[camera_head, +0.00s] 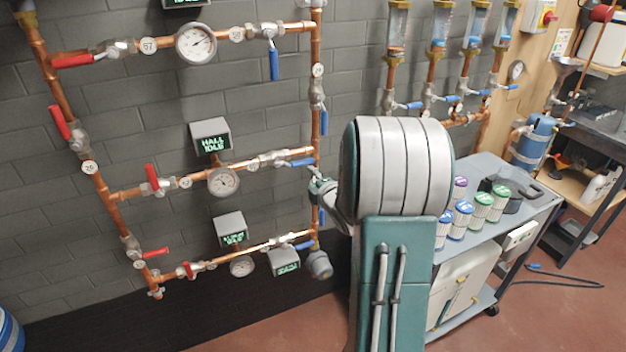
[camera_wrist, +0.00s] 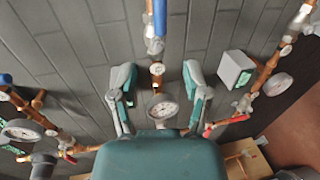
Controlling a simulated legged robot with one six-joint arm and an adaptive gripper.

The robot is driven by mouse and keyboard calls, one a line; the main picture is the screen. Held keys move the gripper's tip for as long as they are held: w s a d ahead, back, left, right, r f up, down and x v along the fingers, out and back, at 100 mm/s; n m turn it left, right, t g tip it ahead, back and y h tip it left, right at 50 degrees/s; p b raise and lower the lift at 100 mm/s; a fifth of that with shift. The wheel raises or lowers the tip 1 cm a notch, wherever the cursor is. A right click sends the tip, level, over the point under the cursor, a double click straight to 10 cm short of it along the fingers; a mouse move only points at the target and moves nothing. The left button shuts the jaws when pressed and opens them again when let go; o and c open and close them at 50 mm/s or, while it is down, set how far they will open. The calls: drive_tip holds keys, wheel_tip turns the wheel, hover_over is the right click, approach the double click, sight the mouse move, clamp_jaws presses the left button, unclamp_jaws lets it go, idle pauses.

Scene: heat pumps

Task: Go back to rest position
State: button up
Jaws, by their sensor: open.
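My gripper shows in the wrist view (camera_wrist: 157,74) with its two grey-green fingers spread wide and nothing between them. Beyond the fingers, a copper pipe (camera_wrist: 157,76) with a blue valve handle (camera_wrist: 159,15) and a round gauge (camera_wrist: 162,110) show against the grey wall. In the head view, my arm rises at the centre right, in front of the wall's right-hand pipe. A small grey part of my arm's end shows left of the big arm link, near the blue handle of the middle pipe (camera_head: 302,163). Most of the gripper is hidden there.
Copper pipes with red handles (camera_head: 60,122), gauges (camera_head: 196,43) and small displays (camera_head: 210,137) cover the left wall. Clear flow tubes (camera_head: 397,28) hang at the upper right. A grey cart (camera_head: 520,207) with several capped bottles (camera_head: 462,215) stands right of my arm. A dark cable (camera_head: 570,278) lies on the red floor.

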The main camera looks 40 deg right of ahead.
idle(0.4)
drive_tip(key=s+a+r+m+g, duration=0.2)
drive_tip(key=s+a+r+m, duration=0.15)
drive_tip(key=a, duration=0.35)
drive_tip(key=s+a+r+m+g, duration=0.3)
drive_tip(key=a+r+m, duration=0.2)
drive_tip(key=a, duration=0.3)
drive_tip(key=s+a+m+g+y, duration=0.2)
drive_tip(key=s+a+m, duration=0.1)
drive_tip(key=s+a, duration=0.4)
drive_tip(key=s+a+m+g+y, duration=0.1)
drive_tip(key=s+a+m, duration=0.3)
drive_tip(key=s+a, duration=0.4)
drive_tip(key=s+g, duration=0.1)
drive_tip(key=s, duration=0.3)
drive_tip(key=shift+s+g+y, duration=0.35)
drive_tip(key=shift+g+y, duration=0.05)
drive_tip(key=shift+f, duration=0.1)
